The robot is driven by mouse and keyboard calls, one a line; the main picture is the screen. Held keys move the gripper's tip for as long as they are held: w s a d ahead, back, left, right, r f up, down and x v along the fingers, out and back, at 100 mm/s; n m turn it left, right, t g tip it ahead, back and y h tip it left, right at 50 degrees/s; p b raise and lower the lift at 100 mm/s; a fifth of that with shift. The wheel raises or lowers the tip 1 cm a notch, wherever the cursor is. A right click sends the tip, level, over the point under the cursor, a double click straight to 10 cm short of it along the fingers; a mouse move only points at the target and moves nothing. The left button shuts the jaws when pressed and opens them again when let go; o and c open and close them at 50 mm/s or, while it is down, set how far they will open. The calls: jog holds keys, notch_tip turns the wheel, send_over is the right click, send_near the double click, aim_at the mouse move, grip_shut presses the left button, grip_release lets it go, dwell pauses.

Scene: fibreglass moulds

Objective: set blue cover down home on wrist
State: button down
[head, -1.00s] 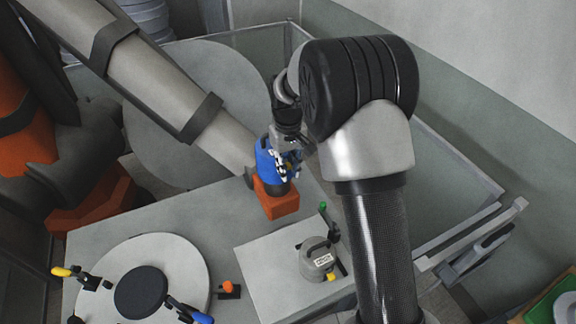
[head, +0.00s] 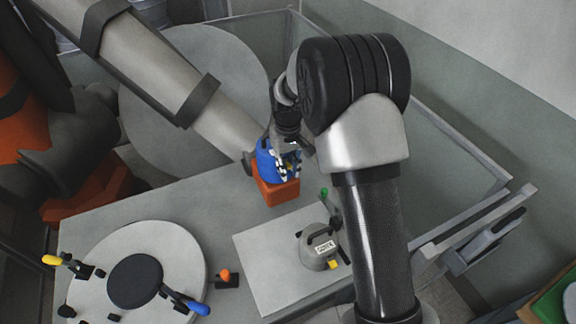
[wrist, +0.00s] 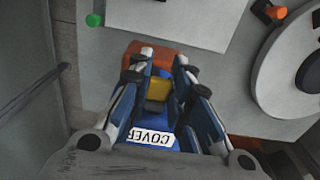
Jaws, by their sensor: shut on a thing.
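The blue cover (head: 265,163) is held in my gripper (head: 288,168), directly above the orange block (head: 280,194) at the lower end of a thick grey arm (head: 155,72). In the wrist view the cover (wrist: 158,141) shows a white COVER label and a yellow grip (wrist: 158,91) between the fingers of my gripper (wrist: 159,76). The orange block (wrist: 149,51) shows just beyond it. The cover overlaps the block in the head view; whether its underside touches or sits flush is hidden.
A grey lidded pot (head: 316,250) stands on a pale plate (head: 262,262) nearer the front. A round mould (head: 190,245) with coloured-handled clamps is at lower left. An orange-tipped clamp (head: 225,275) stands between them. A metal rail (head: 470,232) bounds the right.

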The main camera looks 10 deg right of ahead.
jog(key=shift+f+b, duration=0.5)
jog(key=shift+f, duration=0.4)
dwell(0.5)
jog(key=c, duration=1.4)
grip_release()
notch_tip(320, 180, up, 12)
jog(key=shift+f, duration=0.25)
jog(key=shift+s+r, duration=0.15)
jog(key=shift+r, duration=0.25)
